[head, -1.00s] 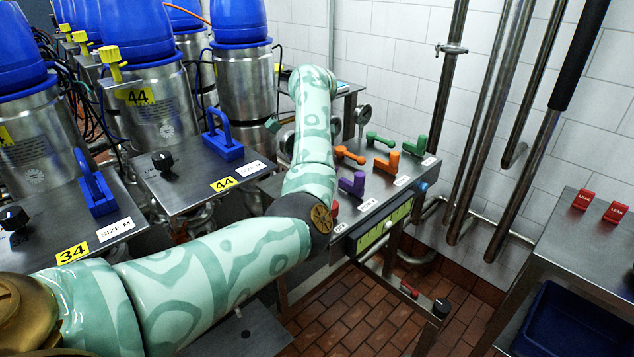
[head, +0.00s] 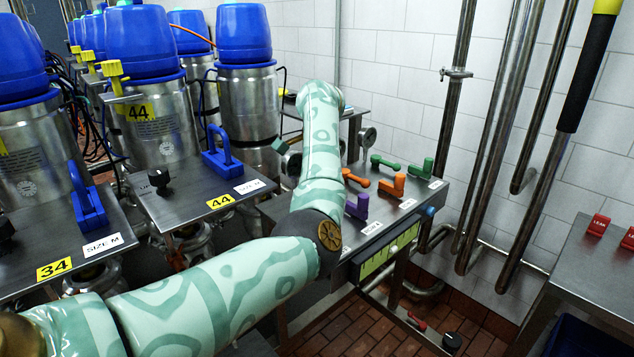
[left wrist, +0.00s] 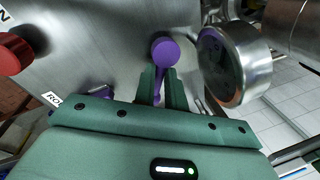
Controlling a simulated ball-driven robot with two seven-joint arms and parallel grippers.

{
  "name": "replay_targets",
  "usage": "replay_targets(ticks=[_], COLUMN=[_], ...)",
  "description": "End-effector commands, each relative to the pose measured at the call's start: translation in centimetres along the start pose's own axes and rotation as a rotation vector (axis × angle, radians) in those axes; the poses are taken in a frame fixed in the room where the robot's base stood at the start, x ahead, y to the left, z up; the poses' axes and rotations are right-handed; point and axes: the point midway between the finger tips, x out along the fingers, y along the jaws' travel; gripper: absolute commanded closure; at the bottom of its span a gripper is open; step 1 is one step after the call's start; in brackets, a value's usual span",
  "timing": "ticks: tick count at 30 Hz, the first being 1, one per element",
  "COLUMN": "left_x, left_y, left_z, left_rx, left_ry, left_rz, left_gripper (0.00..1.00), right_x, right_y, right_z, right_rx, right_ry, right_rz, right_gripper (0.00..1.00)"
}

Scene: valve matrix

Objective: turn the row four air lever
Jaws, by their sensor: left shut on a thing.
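In the left wrist view a purple lever with a round knob (left wrist: 165,52) runs down between the two green fingers of my left gripper (left wrist: 163,88), which is shut on it. A second purple handle (left wrist: 102,92) shows beside it, partly behind the gripper body. In the head view a purple handle (head: 357,207), orange handles (head: 393,185) and green handles (head: 421,170) stand in rows on the metal valve panel (head: 425,200). My left forearm hides the gripped lever and my left gripper there. The row labels are too small to read. My right gripper is not in view.
A round metal gauge (left wrist: 222,62) is close right of the fingers, and a red knob (left wrist: 12,55) is at the left. Steel canisters with blue tops (head: 245,90) stand left of my arm. Vertical pipes (head: 490,150) line the tiled wall.

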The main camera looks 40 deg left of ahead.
Motion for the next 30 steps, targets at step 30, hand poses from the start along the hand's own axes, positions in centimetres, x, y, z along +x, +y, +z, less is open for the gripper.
replay_targets(ticks=[30], left_x=[-13.2], left_y=[-0.1], left_z=[0.0], left_rx=[0.000], left_ry=[0.005], left_rz=[-0.002], left_gripper=[0.66], right_x=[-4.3], right_y=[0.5], right_z=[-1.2], right_rx=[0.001], right_ry=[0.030], right_rz=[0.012], right_gripper=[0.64])
